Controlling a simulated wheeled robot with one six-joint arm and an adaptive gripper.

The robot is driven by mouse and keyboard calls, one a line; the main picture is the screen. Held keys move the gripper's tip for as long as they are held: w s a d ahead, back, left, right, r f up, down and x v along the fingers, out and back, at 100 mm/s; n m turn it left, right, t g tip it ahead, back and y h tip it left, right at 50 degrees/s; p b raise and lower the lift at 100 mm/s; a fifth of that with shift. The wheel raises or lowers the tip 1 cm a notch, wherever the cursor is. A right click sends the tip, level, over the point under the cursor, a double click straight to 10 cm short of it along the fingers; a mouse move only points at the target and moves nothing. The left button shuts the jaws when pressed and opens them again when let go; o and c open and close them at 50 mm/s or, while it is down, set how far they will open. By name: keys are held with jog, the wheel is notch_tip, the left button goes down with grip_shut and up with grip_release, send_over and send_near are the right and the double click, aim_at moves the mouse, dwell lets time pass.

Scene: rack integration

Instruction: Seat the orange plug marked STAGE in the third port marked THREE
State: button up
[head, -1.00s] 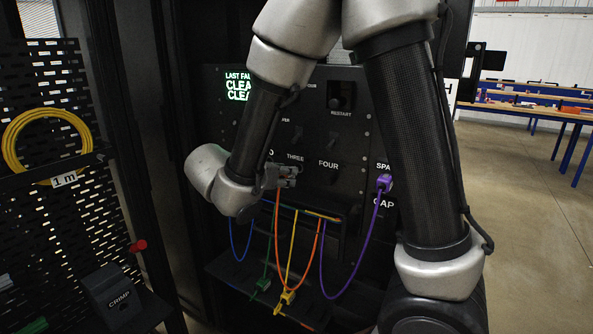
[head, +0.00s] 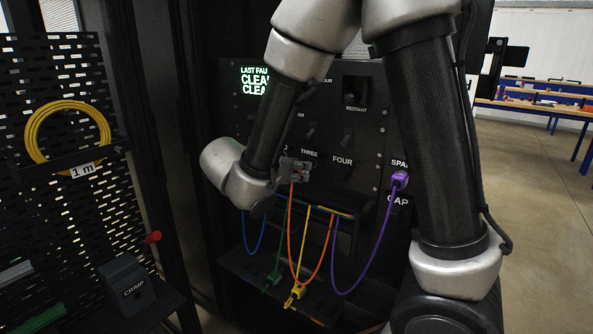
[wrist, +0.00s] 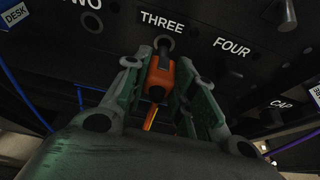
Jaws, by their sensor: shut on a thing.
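My gripper (wrist: 158,85) is shut on the orange plug (wrist: 160,70), which sits between its green-padded fingers in the wrist view. The plug's nose points at the round port (wrist: 164,43) under the label THREE (wrist: 162,21). I cannot tell whether the nose is inside the port or just in front of it. In the head view my gripper (head: 294,170) is at the panel, below the label THREE (head: 309,154). The orange cable (head: 291,215) hangs down from it in a loop. The marking STAGE is not readable.
Port FOUR (wrist: 231,47) is to the right. A purple plug (head: 400,180) sits in the SPARE port area above CAP. Green (head: 274,277) and yellow (head: 297,292) plugs hang at the lower shelf. A CRIMP box (head: 127,281) stands at lower left.

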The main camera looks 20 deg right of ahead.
jog(key=shift+w+d, duration=0.6)
jog(key=shift+d, duration=0.2)
jog(key=shift+w+d, duration=0.55)
jog(key=shift+d, duration=0.25)
dwell(0.3)
jog(key=o, duration=1.1)
jog(key=shift+a, duration=0.1)
jog(key=v, duration=1.2)
